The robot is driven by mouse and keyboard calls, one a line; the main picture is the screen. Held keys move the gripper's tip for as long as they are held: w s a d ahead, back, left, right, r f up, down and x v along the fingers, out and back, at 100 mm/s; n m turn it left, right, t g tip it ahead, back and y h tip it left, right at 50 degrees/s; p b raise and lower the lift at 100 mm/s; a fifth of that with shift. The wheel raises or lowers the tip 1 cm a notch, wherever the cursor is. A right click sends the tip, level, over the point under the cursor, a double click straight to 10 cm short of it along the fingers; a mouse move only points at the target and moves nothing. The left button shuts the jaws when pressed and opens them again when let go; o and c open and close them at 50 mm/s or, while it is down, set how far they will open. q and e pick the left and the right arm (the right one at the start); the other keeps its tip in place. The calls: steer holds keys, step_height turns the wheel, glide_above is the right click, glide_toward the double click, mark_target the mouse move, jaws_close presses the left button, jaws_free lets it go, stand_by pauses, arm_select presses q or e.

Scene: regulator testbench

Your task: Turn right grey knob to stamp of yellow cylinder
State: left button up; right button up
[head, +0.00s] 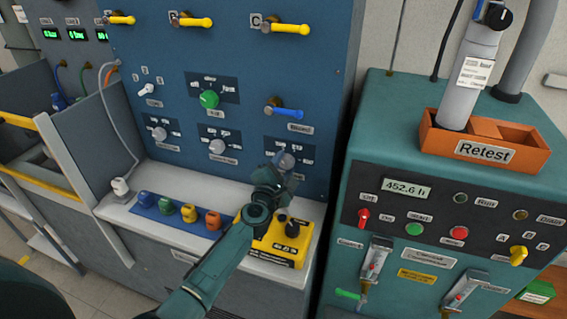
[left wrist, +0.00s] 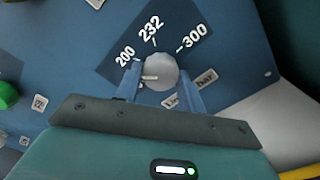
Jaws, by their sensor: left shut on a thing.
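The right grey knob (head: 287,160) is on the lower right of the blue panel, partly hidden by my left gripper (head: 278,172). In the left wrist view the round grey knob (left wrist: 160,70) sits between the two fingers of my left gripper (left wrist: 160,88), which is shut on it. A pale mark on the knob points to the left. Around it the dial reads 200, 232 and 300. I cannot make out a yellow cylinder with a readable stamp. My right gripper is not in view.
Two other grey knobs (head: 217,146) are left of it, with a blue lever (head: 284,112) above. Several coloured pieces (head: 189,213) and a yellow box (head: 268,247) stand on the ledge below. A grey cylinder (head: 468,80) stands in the orange Retest tray (head: 435,140) on the teal machine.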

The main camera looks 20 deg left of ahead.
arm_select(q)
steer(key=shift+m+p, duration=0.3)
steer(key=shift+m, duration=0.9)
steer(key=o, duration=1)
steer(key=s, duration=0.4)
steer(key=s+p, duration=0.1)
steer(key=s, duration=0.8)
steer(key=shift+s+a+p, duration=0.15)
steer(key=shift+a+p, duration=0.1)
steer(key=shift+p, duration=0.1)
